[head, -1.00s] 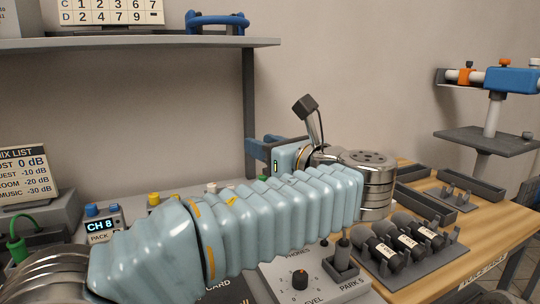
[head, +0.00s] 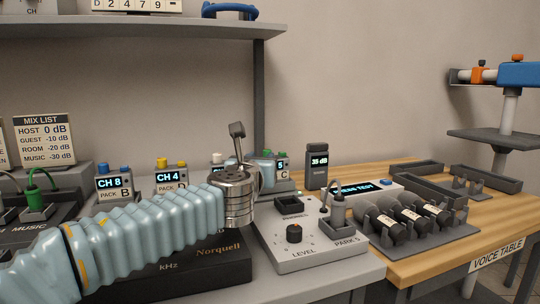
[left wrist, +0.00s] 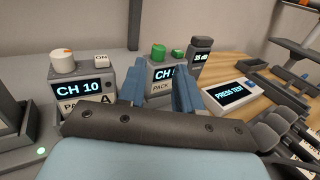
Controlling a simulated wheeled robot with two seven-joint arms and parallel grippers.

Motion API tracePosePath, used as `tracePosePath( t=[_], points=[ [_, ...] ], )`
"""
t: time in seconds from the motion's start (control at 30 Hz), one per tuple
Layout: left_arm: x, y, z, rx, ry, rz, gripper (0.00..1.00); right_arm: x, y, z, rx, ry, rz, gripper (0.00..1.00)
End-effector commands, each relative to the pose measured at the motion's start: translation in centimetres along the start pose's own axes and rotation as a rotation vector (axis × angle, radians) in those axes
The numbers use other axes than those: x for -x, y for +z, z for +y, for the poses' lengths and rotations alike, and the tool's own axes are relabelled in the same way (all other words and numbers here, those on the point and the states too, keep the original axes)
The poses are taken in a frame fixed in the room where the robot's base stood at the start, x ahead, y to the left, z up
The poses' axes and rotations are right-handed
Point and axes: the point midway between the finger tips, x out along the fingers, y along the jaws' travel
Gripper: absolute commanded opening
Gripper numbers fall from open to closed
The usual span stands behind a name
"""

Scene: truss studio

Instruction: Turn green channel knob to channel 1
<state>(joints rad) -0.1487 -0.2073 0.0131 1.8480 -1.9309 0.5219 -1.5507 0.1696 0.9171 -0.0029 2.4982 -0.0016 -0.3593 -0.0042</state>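The green channel knob (left wrist: 158,51) sits on top of a grey pack (left wrist: 160,72) in the left wrist view, with a second green knob or button beside it. The pack's lit display starts with CH; the digit is partly hidden by a finger. In the head view the same pack (head: 283,169) shows 5 and the letter C, mostly behind my left wrist. My left gripper (left wrist: 158,85) has two blue fingers standing apart with nothing between them, in front of the pack and apart from the knob in the picture. My right gripper is not in view.
Pack A (left wrist: 84,90) reads CH 10 and has a white knob, left of the fingers. A dark handheld unit (head: 317,167) and a PRESS TEST box (head: 360,190) stand right. A level-knob box (head: 312,240) is in front.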

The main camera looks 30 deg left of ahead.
Motion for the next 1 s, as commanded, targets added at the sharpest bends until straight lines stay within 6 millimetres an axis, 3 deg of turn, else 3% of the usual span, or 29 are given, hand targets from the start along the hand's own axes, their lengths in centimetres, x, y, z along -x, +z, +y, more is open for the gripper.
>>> tracePosePath(
  t=[0.1, 0.3, 0.5, 0.73, 1.0],
  points=[
    [-2.9, -0.1, 0.0, -0.001, 0.002, 0.002, 0.34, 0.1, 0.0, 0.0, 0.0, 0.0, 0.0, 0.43],
    [-6.2, 0.0, 0.0, -0.001, 0.002, 0.001, 0.34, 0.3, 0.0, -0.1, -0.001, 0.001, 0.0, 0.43],
    [-7.5, 0.1, 0.1, 0.001, 0.002, -0.001, 0.34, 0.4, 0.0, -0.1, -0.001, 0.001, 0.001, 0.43],
    [-7.5, 0.0, 0.1, 0.001, 0.002, -0.001, 0.34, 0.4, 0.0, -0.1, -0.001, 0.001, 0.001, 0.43],
    [-7.5, 0.0, 0.0, 0.001, 0.001, -0.001, 0.0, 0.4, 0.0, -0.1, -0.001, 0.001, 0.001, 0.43]
  ],
)
